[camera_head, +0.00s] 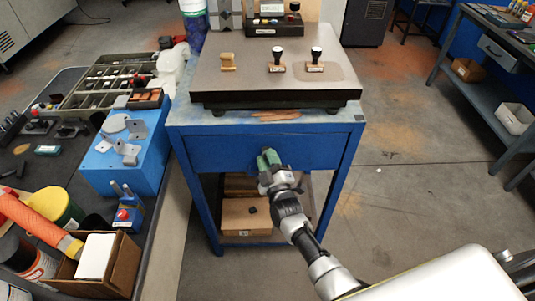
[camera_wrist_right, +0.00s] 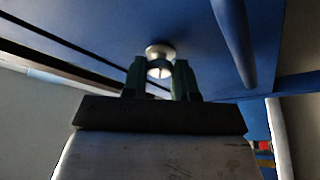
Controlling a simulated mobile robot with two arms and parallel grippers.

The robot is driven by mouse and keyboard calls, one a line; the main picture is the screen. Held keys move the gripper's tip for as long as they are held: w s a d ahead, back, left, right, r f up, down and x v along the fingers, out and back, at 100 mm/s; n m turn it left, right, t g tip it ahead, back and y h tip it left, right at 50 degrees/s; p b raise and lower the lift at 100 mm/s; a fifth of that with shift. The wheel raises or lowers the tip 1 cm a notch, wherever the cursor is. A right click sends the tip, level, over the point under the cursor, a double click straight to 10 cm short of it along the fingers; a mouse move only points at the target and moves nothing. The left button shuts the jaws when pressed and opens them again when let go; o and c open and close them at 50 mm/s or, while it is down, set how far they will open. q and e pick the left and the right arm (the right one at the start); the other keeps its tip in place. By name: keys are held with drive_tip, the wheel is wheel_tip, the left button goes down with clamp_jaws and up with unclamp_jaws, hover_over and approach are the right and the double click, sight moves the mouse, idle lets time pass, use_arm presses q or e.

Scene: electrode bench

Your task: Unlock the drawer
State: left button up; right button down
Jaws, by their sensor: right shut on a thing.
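The blue drawer front (camera_head: 222,161) is under the top of a blue bench and looks closed. My right gripper (camera_head: 268,160), with green fingers, is at the middle of this front. In the right wrist view, the two fingers of the gripper (camera_wrist_right: 159,75) stand on either side of a round metal lock piece (camera_wrist_right: 160,50) on the blue drawer face. The gripper is shut on this piece. I cannot tell whether it is a key or the lock itself, nor how far it is turned. My left gripper is not in view.
On the bench, a dark-edged plate (camera_head: 240,85) carries several stamps. A cardboard box (camera_head: 245,217) sits on the shelf below. At left, a cluttered table holds a blue box (camera_head: 120,172) and an open carton (camera_head: 125,265). Open floor lies right of the bench.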

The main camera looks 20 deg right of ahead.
drive_tip(key=n+g+y+p, duration=0.1)
drive_tip(key=n+p, duration=0.1)
drive_tip(key=n, duration=0.3)
drive_tip(key=shift+r, duration=0.2)
drive_tip(key=shift+n+g+y+p, duration=0.3)
drive_tip(key=shift+n+g+p, duration=0.65)
drive_tip(key=shift+n, duration=1.15)
drive_tip(key=shift+f, duration=0.1)
drive_tip(key=c, duration=0.9)
unclamp_jaws()
drive_tip(key=s+d, duration=0.1)
drive_tip(key=s, duration=0.9)
drive_tip(key=shift+s+d+b, duration=0.15)
drive_tip(key=shift+s+b, duration=0.25)
